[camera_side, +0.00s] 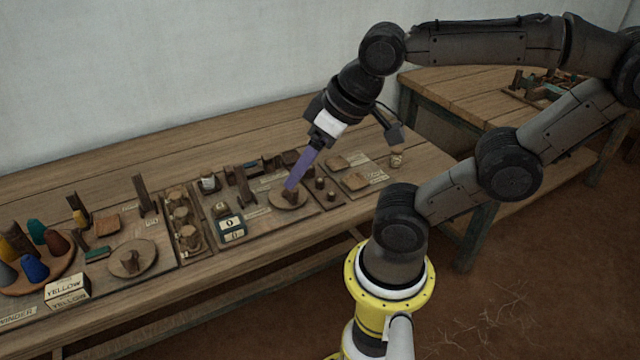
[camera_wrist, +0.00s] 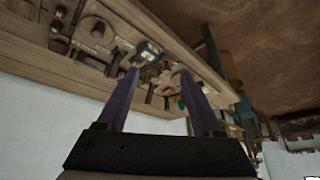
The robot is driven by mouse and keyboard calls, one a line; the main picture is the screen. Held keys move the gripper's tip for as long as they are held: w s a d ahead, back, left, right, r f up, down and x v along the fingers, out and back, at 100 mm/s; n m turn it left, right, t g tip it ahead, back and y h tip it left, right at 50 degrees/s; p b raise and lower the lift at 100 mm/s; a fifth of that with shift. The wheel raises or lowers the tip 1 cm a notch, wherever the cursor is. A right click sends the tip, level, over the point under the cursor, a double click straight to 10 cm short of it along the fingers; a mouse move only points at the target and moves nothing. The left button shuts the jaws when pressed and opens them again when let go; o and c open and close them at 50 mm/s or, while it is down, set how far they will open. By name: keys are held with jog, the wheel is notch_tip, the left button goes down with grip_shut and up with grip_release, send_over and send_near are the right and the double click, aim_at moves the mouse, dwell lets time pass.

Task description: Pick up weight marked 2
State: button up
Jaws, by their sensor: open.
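My gripper (camera_side: 290,186) has purple fingers and points down over a round wooden board (camera_side: 277,201) on the long bench. A small dark block (camera_side: 292,197) stands on that board right at the fingertips; I cannot tell whether they touch it. In the wrist view my gripper (camera_wrist: 160,72) shows two spread fingers with a gap between them and nothing clearly held. Small dark knobbed pieces (camera_side: 331,195) that look like weights stand just right of the round board. No mark 2 is readable on any piece, so I cannot tell which is the weight marked 2.
A box with number faces (camera_side: 231,230) stands left of the round board. A small jar (camera_side: 396,159) stands at right.

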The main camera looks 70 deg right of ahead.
jog(key=w+d+r+m, duration=0.2)
jog(key=w+d+m, duration=0.1)
jog(key=w+m, duration=0.2)
jog(key=m+g, duration=0.6)
jog(key=m, duration=0.6)
send_over(320, 180)
jog(key=f, duration=1.9)
jog(key=shift+w+a+f, duration=0.1)
jog(key=shift+w+f, duration=0.25)
jog(key=shift+f, duration=0.05)
jog(key=shift+s+f, duration=0.2)
jog(key=shift+f, duration=1.15)
jog(key=shift+s+f, duration=0.15)
jog(key=shift+f, duration=1.2)
grip_shut()
